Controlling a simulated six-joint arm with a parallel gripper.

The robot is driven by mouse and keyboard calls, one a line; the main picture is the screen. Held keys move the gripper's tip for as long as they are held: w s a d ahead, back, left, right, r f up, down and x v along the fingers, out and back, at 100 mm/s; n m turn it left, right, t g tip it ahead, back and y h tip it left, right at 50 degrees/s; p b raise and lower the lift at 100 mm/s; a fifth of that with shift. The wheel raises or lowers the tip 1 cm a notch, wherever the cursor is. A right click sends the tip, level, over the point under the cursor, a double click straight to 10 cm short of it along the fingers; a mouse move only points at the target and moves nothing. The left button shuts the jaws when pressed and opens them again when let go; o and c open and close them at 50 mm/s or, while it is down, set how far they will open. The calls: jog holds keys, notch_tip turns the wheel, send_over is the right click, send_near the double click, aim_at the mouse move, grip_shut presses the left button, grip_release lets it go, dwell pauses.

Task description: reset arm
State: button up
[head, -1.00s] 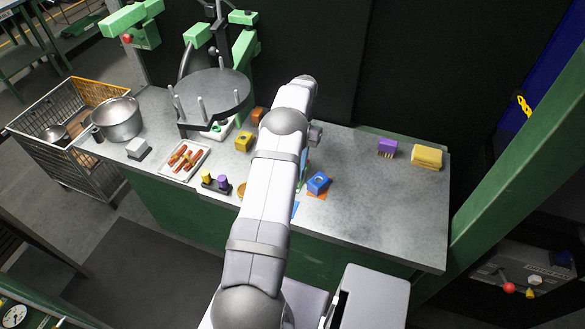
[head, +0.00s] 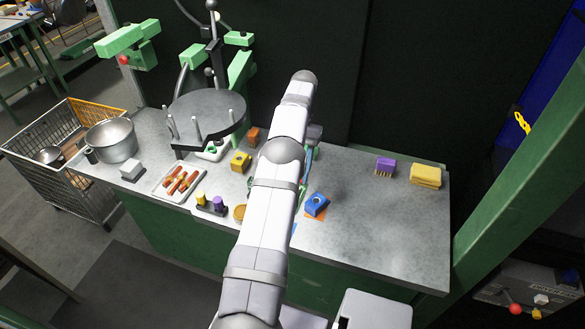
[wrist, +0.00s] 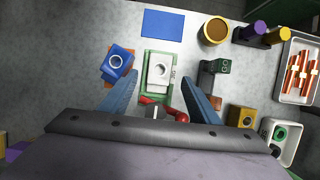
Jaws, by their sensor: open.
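My gripper (wrist: 160,92) shows in the wrist view with its two blue fingers spread wide apart and nothing held between them. It is above the worktable (head: 375,235). A white block with a round hole (wrist: 158,72) lies beyond and between the fingertips, on a green-edged plate (wrist: 147,92). A red part (wrist: 180,116) shows close to the gripper's base. In the head view my arm hides most of the gripper and that block.
A blue block (head: 316,204) on an orange square sits right of my arm. Left are a yellow block (head: 241,162), a tray of reddish sticks (head: 170,195), a pot (head: 112,140) and a round rack with pegs (head: 205,110).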

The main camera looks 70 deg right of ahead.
jog(key=shift+d+r, duration=0.1)
jog(key=shift+r, duration=0.35)
